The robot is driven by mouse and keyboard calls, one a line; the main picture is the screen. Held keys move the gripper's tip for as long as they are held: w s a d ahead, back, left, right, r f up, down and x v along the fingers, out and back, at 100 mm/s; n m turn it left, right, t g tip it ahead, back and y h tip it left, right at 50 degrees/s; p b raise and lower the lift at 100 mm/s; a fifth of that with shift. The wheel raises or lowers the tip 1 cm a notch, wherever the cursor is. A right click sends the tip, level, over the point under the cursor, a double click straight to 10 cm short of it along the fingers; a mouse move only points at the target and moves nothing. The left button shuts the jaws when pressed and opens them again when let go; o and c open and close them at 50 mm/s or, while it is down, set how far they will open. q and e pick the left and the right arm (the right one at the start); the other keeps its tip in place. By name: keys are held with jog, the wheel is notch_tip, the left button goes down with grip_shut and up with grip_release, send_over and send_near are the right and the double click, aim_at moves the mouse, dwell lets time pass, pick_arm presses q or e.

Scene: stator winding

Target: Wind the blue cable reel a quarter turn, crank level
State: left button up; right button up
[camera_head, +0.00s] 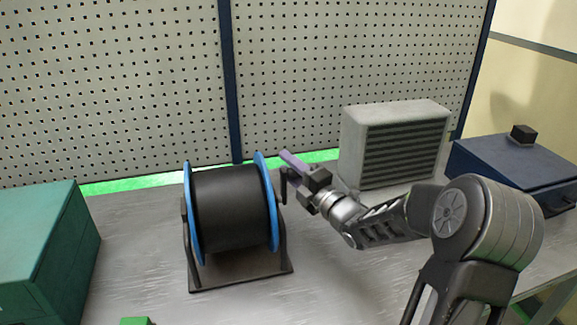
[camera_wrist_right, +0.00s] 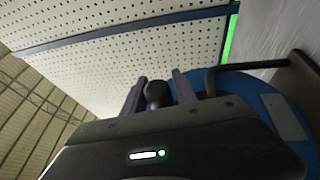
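The cable reel has blue flanges (camera_head: 267,200) and a wide black drum (camera_head: 230,208), and sits on a dark stand (camera_head: 240,278) on the table. Its dark crank (camera_head: 284,186) is on the right side, partly hidden by my right gripper (camera_head: 294,165). In the right wrist view, the crank's dark knob (camera_wrist_right: 157,94) stands between the two purple fingers of my right gripper (camera_wrist_right: 158,92). Narrow gaps seem to show on both sides of the knob, so the fingers look open around it. A blue flange (camera_wrist_right: 262,105) shows behind. My left gripper is out of view.
A grey louvred box (camera_head: 395,145) stands behind my right arm. A blue case (camera_head: 505,170) is at the right, and a green box (camera_head: 45,250) at the left. A pegboard (camera_head: 120,80) closes off the back. The table (camera_head: 130,260) is bare between green box and reel.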

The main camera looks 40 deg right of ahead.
grip_shut()
dwell(1.1)
